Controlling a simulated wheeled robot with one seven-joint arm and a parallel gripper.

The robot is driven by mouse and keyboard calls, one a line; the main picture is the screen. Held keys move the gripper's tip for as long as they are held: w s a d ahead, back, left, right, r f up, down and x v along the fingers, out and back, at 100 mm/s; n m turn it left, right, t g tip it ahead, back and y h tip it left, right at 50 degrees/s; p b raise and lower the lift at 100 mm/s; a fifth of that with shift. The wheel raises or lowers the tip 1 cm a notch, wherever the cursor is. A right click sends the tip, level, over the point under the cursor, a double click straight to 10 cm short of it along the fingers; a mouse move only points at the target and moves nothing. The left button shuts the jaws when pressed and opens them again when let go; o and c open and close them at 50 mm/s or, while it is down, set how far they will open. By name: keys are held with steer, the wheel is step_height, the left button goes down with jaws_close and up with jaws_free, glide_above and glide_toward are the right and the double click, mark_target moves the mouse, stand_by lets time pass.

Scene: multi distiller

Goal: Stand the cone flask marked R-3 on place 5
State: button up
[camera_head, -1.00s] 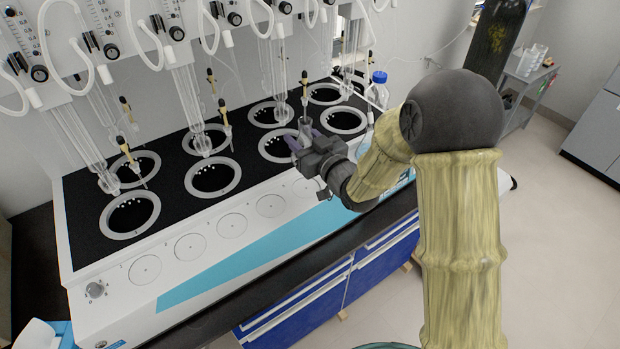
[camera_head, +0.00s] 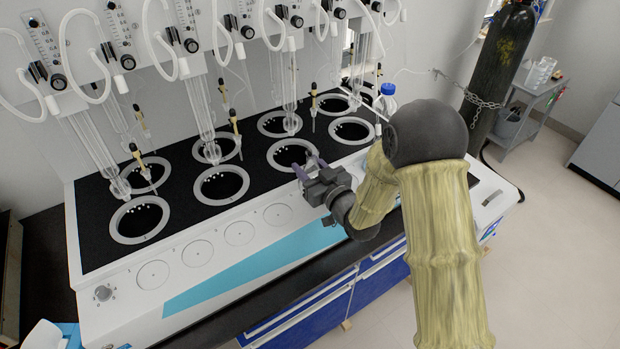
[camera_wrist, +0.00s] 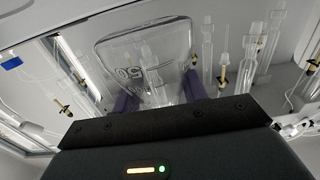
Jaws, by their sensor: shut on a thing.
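My gripper (camera_head: 310,170) is over the front right of the distiller, near the white front ledge (camera_head: 215,275). It is shut on a clear glass flask (camera_wrist: 145,50). In the wrist view the flask, with dark printed marks, lies between the purple fingers (camera_wrist: 160,92); I cannot read R-3 on it. In the head view the flask is hard to make out in the fingers. Round marked places run along the ledge: one at the left end (camera_head: 153,275), then others (camera_head: 197,253), (camera_head: 239,233), (camera_head: 278,214). The ledge farther right is hidden by my gripper and arm.
Behind the ledge, black-topped wells with grey rings (camera_head: 221,186) stand in two rows. Glass tubes (camera_head: 205,110) and yellow-tipped droppers (camera_head: 140,155) hang above them. A blue-capped bottle (camera_head: 387,98) stands at the back right. The visible round places are empty.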

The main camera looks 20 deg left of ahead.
steer(key=shift+w+d+f+p, duration=0.15)
steer(key=shift+f+p, duration=0.2)
steer(key=shift+f, duration=1.75)
steer(key=o, duration=1.1)
steer(key=b+v, duration=0.3)
steer(key=v, duration=0.9)
